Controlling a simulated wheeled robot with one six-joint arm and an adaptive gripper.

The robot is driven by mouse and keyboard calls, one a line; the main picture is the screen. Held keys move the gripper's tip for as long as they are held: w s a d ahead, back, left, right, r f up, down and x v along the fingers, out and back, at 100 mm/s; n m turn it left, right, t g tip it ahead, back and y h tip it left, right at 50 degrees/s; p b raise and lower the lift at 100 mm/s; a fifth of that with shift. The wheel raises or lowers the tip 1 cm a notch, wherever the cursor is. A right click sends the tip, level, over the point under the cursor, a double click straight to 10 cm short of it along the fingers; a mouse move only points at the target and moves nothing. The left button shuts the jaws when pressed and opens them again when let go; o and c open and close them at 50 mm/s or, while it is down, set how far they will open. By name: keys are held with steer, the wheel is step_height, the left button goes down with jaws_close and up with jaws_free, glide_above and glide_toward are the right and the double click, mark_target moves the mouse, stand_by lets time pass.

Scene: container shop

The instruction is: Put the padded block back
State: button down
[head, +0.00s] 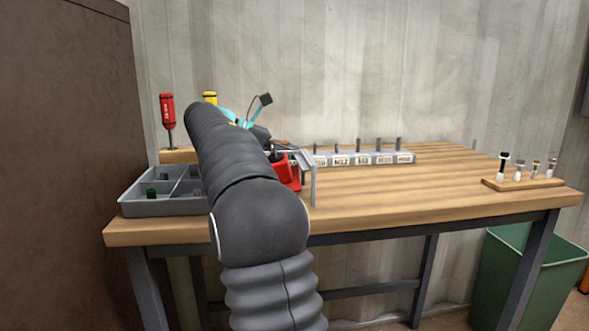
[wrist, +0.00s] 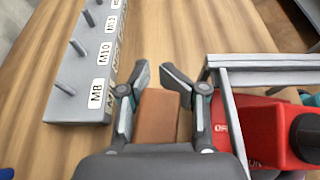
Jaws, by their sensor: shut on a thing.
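A plain brown block (wrist: 157,114), which I take to be the padded block, sits between the fingers of my gripper (wrist: 159,76) in the wrist view. The fingers are shut on its sides, and my gripper's body hides its near end. I cannot tell whether the block touches the bench below. In the head view my gripper (head: 262,134) is over the back of the bench, partly hidden by my arm, and the block cannot be made out there.
A red switch box (wrist: 265,128) with a grey metal frame (wrist: 270,72) stands close right of my gripper. A labelled peg rack (wrist: 75,95) is to the left. The wooden bench (head: 430,195) also holds a grey divided tray (head: 165,207), screwdrivers (head: 168,112) and a small board with brushes (head: 522,184).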

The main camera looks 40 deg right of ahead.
mark_target(308, 178)
steer(key=shift+f, duration=1.75)
steer(key=shift+f, duration=0.4)
steer(key=shift+f, duration=0.25)
steer(key=c, duration=0.8)
jaws_free()
steer(key=shift+s, duration=0.1)
steer(key=shift+c, duration=0.2)
steer(key=shift+f, duration=0.1)
